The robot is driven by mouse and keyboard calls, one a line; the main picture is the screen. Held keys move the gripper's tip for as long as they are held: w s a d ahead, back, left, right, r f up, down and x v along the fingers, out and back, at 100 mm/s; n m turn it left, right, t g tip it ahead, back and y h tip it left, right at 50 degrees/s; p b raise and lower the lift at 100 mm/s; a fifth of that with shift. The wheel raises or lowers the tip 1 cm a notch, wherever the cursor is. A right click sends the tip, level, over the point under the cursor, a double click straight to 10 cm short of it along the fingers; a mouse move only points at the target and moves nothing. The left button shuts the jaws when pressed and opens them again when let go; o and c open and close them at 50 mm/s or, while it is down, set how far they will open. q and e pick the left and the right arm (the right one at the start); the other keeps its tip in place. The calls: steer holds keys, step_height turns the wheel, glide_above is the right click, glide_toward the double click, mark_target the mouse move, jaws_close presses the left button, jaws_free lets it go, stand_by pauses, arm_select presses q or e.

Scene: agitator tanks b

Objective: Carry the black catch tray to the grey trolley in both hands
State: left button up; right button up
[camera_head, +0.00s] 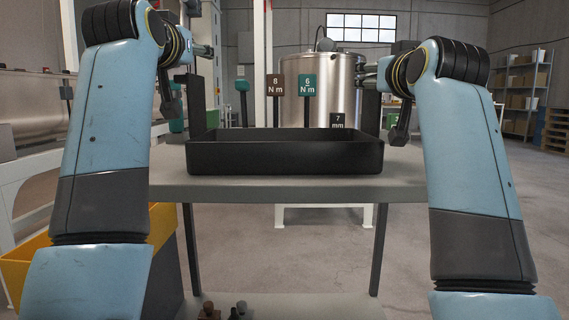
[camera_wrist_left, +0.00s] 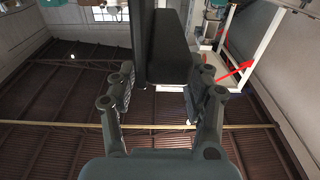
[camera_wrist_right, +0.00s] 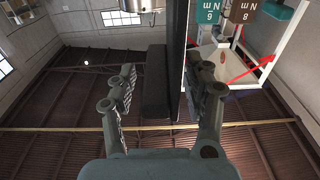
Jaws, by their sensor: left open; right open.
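The black catch tray (camera_head: 285,157) sits level on the grey trolley's top (camera_head: 310,190), with a dark upright plate at its left end (camera_head: 197,108) and another at its right end (camera_head: 370,112). My left gripper (camera_head: 203,52) is open at the left upright's top. In the left wrist view its fingers (camera_wrist_left: 160,88) stand apart, with the tray (camera_wrist_left: 170,50) and upright showing between them. My right gripper (camera_head: 368,73) is open at the right upright's top. In the right wrist view its fingers (camera_wrist_right: 161,90) flank the upright and tray (camera_wrist_right: 156,80). Finger contact cannot be told.
Small items (camera_head: 238,311) stand on the trolley's lower shelf. A yellow bin (camera_head: 25,265) is at lower left. Floor at right is clear.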

arm_select(q)
step_height(320, 180, up, 6)
steer(key=shift+f, duration=0.1)
arm_select(e)
steer(key=shift+r, duration=0.2)
arm_select(q)
steer(key=shift+r, duration=0.2)
arm_select(e)
step_height(320, 180, up, 10)
steer(key=shift+f, duration=0.2)
arm_select(q)
step_height(320, 180, up, 7)
steer(key=p, duration=0.7)
steer(key=shift+p, duration=0.4)
arm_select(e)
step_height(320, 180, up, 13)
steer(key=s+t, duration=0.1)
steer(key=s, duration=0.1)
steer(key=shift+s, duration=0.35)
steer(key=shift+f, duration=0.2)
